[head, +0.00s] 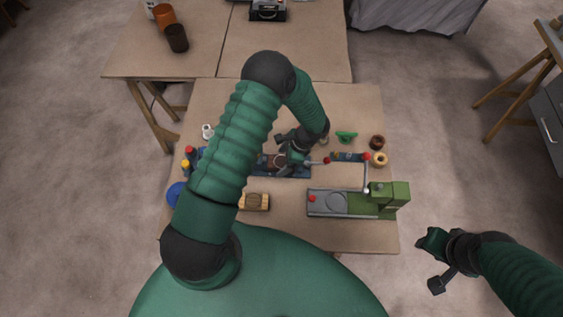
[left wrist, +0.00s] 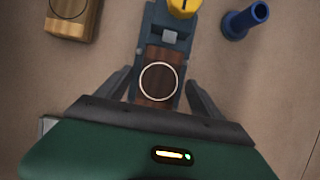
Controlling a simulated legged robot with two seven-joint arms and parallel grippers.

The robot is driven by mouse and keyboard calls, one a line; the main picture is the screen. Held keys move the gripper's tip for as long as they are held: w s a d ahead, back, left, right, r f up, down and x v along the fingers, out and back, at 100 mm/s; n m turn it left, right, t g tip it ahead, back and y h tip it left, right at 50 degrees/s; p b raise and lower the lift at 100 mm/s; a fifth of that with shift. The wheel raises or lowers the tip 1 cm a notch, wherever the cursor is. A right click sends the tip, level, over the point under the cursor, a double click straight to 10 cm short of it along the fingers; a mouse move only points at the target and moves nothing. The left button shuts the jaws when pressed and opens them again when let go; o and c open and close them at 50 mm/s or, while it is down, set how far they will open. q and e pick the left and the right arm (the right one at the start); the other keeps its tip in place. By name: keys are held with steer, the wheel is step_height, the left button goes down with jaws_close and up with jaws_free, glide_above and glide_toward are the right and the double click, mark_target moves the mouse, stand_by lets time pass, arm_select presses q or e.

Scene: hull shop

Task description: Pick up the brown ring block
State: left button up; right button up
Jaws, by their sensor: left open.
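The brown ring block (left wrist: 158,57) is dark wood with a pale ring outline on its top. It lies in a blue-grey vise-like holder (left wrist: 153,20). In the head view a small brown part of the block (head: 278,161) shows, and my arm hides much around it. My left gripper (head: 291,150) is over the holder. In the left wrist view its fingers (left wrist: 160,80) are open, one on each side of the block, with gaps visible.
A light wooden block with a dark ring (head: 255,202) lies near the holder. A green and grey machine (head: 385,197) stands at the table's front right. Brown (head: 377,142) and yellow (head: 380,159) rings lie at the right. A blue part (left wrist: 240,22) stands close to the holder.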

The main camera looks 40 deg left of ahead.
arm_select(q)
steer(key=shift+d+f, duration=0.1)
steer(key=shift+f, duration=0.15)
stand_by(0.3)
